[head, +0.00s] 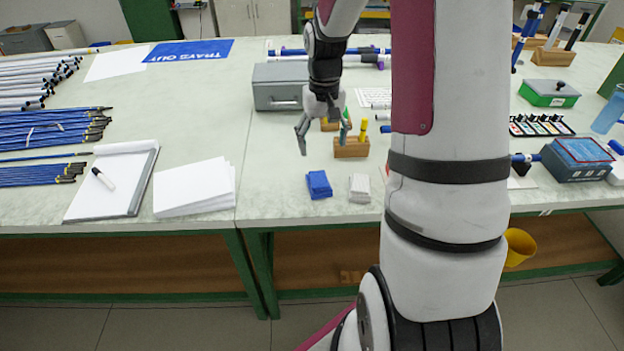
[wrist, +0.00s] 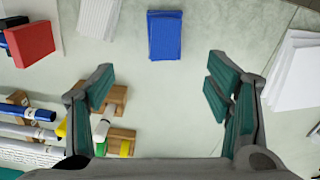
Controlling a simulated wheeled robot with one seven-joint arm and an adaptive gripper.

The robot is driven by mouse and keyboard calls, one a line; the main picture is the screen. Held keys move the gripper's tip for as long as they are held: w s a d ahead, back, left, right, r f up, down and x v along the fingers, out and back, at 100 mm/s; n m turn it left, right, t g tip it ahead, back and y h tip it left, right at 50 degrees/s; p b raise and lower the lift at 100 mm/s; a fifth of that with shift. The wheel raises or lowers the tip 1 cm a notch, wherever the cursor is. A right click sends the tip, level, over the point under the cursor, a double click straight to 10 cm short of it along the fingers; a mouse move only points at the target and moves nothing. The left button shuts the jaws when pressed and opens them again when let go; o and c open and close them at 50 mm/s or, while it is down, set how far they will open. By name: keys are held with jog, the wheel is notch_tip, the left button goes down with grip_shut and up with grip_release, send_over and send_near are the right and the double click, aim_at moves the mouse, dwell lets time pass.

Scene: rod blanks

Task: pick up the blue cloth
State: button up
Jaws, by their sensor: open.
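The blue cloth (head: 319,184) lies folded on the table near its front edge, just left of a folded white cloth (head: 359,187). In the wrist view the blue cloth (wrist: 165,36) is at the top middle, fully visible, with the white cloth (wrist: 99,16) to its left. My gripper (head: 322,138) is above the table, behind and above the blue cloth in the head view. In the wrist view my gripper (wrist: 164,100) has its fingers wide apart with nothing between them, and the cloth lies beyond the fingertips.
A wooden block with markers (head: 351,147) stands close to my gripper. A grey box (head: 281,87) is behind it. A paper stack (head: 194,187) and a clipboard (head: 113,182) lie to the left. Bare tabletop surrounds the blue cloth's left side.

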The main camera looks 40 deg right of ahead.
send_over(319, 179)
jog(key=f, duration=0.7)
jog(key=shift+s+d+f, duration=0.1)
jog(key=shift+d+f, duration=0.1)
jog(key=shift+d, duration=0.05)
jog(key=shift+a+f, duration=0.15)
jog(key=shift+f, duration=1.2)
jog(key=shift+a+f, duration=0.1)
jog(key=shift+f, duration=1.2)
jog(key=shift+c, duration=0.4)
jog(key=c, duration=1.1)
